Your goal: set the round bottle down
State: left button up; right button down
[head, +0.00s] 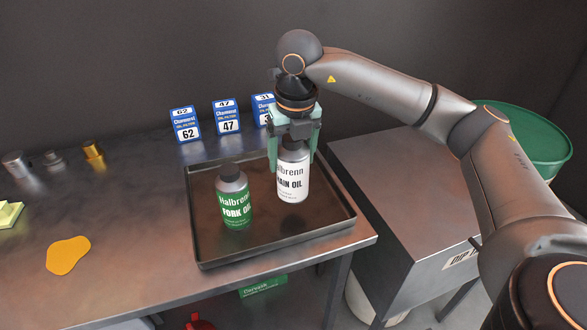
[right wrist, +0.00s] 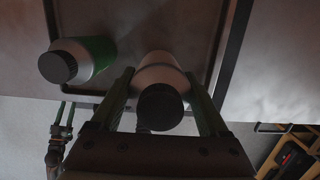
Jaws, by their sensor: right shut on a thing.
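A round white bottle labelled chain oil (head: 293,180) is between the fingers of my right gripper (head: 294,158), which is shut on it from above. The bottle is upright over the right part of a dark tray (head: 269,245). A green and grey fork oil bottle (head: 233,200) stands in the tray to the left, apart from the held one.
Several blue numbered oil filter boxes (head: 186,125) stand behind the tray. A yellow puddle-like patch (head: 68,256) and small metal parts (head: 93,152) are on the bench to the left. A metal tank (head: 385,165) and a green drum (head: 535,140) are to the right.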

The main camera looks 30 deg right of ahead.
aim_at(294, 171)
jog(key=shift+w+d+f, duration=0.3)
jog(key=shift+d+f, duration=0.05)
jog(key=shift+f, duration=0.15)
jog(key=f, duration=0.3)
jog(key=shift+w+d+f, duration=0.1)
jog(key=shift+w+d, duration=0.1)
jog(key=shift+d, duration=0.05)
jog(key=shift+f, duration=0.25)
jog(key=shift+f, duration=0.2)
grip_release()
jog(key=shift+r, duration=0.1)
jog(key=r, duration=0.4)
jog(key=s+r, duration=0.1)
jog(key=r, duration=0.7)
jog(key=shift+s+a+p, duration=0.25)
jog(key=shift+s+p, duration=0.05)
jog(key=shift+s, duration=0.05)
